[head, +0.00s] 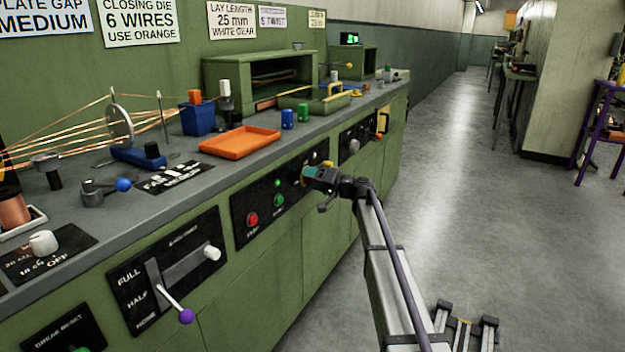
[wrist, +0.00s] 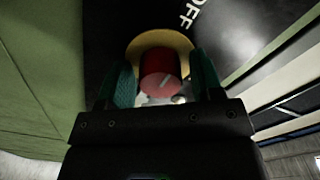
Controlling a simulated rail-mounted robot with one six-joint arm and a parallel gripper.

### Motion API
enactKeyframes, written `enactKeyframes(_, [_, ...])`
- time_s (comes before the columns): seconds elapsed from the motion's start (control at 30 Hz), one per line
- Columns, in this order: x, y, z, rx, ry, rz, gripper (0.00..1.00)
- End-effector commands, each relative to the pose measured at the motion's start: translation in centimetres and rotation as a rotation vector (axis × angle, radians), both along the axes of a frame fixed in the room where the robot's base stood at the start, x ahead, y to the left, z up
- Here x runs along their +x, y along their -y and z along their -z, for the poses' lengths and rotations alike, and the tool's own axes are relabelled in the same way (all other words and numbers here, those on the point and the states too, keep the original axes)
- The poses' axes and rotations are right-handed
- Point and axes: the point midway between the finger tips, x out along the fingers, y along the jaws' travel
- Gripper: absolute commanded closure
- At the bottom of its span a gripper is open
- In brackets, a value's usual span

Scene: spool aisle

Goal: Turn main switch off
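The main switch shows in the wrist view as a red round knob (wrist: 160,75) on a yellow disc (wrist: 178,40). A short pale mark is on the knob's face. White OFF lettering is on the black panel, above and right of it. My gripper (wrist: 165,85) is open, one green-padded finger on each side of the knob, with a gap visible at both sides. In the head view my gripper (head: 312,175) is at the black front panel. A bit of the yellow disc (head: 327,163) shows behind it, and the red knob is hidden.
A purple-tipped lever (head: 186,316) sticks out further left. An orange tray (head: 240,143) lies on the bench above. The aisle floor (head: 450,190) at right is clear.

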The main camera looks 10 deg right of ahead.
Motion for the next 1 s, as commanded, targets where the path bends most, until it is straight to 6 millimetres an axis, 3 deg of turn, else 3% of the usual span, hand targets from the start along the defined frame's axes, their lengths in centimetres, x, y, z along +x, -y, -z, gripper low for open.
enactKeyframes(0.1, [0.0, 0.0, 0.0, 0.001, -0.001, 0.0, 0.31])
enactKeyframes(0.37, [-0.2, 0.3, 0.0, 0.001, 0.0, 0.001, 0.31])
enactKeyframes(0.8, [-6.2, 7.4, 0.0, 0.001, -0.001, 0.002, 0.31])
enactKeyframes(1.0, [-6.9, 8.4, 0.0, 0.001, -0.001, 0.0, 0.31])
